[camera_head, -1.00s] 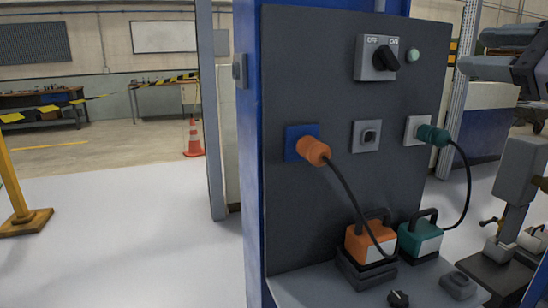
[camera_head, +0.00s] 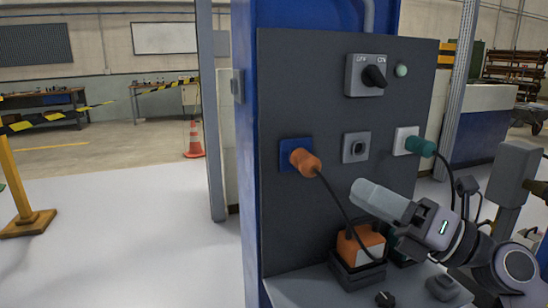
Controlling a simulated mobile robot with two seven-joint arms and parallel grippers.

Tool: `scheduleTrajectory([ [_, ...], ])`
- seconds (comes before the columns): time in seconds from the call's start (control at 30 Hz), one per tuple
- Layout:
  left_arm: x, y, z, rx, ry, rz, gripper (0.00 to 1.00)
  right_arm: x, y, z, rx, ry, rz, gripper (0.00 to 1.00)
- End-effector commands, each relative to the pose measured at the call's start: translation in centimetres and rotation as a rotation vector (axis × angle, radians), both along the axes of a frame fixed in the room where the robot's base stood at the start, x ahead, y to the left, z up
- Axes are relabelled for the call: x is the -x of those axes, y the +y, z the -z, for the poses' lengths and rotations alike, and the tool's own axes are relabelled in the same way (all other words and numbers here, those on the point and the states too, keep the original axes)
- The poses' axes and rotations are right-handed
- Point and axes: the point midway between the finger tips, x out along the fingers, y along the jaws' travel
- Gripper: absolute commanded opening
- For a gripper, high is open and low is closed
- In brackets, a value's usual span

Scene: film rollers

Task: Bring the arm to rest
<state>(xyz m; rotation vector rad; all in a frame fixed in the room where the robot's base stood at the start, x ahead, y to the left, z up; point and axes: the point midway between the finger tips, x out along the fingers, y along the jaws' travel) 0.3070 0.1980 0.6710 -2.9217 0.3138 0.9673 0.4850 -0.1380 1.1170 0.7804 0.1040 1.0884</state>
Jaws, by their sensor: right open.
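My right arm comes in from the right edge in the head view. Its gripper (camera_head: 366,193) is open, pointing left in front of the dark panel (camera_head: 300,90). I see no object between its fingers, which overlap in this side view. It covers most of the teal-and-white box (camera_head: 399,256) and part of the black cable. Whether it touches anything is unclear. An orange plug (camera_head: 305,162) sits in the blue socket at left, and a teal plug (camera_head: 420,146) in the white socket at right. The grey middle socket (camera_head: 356,147) is empty. My left gripper is not in view.
An orange-and-white box (camera_head: 361,245) stands on the shelf (camera_head: 310,285) below the panel, near my gripper. A rotary switch (camera_head: 372,76) and green lamp (camera_head: 401,70) are higher up. A grey device (camera_head: 512,172) stands at right.

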Motion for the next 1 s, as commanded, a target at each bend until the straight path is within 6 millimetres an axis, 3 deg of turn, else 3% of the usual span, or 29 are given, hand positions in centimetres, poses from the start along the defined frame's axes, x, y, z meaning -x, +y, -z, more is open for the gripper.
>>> scheduleTrajectory([
  [0.27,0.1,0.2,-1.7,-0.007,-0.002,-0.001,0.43,-0.7,-2.6,8.0,-0.603,0.556,0.038,0.45],
  [0.47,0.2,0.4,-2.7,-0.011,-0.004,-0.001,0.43,0.7,-5.3,17.4,-1.017,0.973,0.178,0.45],
  [0.57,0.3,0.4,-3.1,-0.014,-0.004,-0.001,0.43,2.8,-6.4,23.0,-1.217,1.183,0.28,0.45],
  [0.67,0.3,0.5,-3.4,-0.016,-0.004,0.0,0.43,6.1,-7.0,28.7,-1.409,1.388,0.401,0.45],
  [0.8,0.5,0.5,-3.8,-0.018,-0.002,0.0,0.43,11.7,-7.1,35.2,-1.636,1.628,0.572,0.45],
  [0.9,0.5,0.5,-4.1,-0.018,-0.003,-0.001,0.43,15.2,-6.9,38.1,-1.748,1.746,0.667,0.45],
  [1.0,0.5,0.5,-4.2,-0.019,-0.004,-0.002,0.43,17.4,-6.6,39.7,-1.815,1.814,0.725,0.45],
])
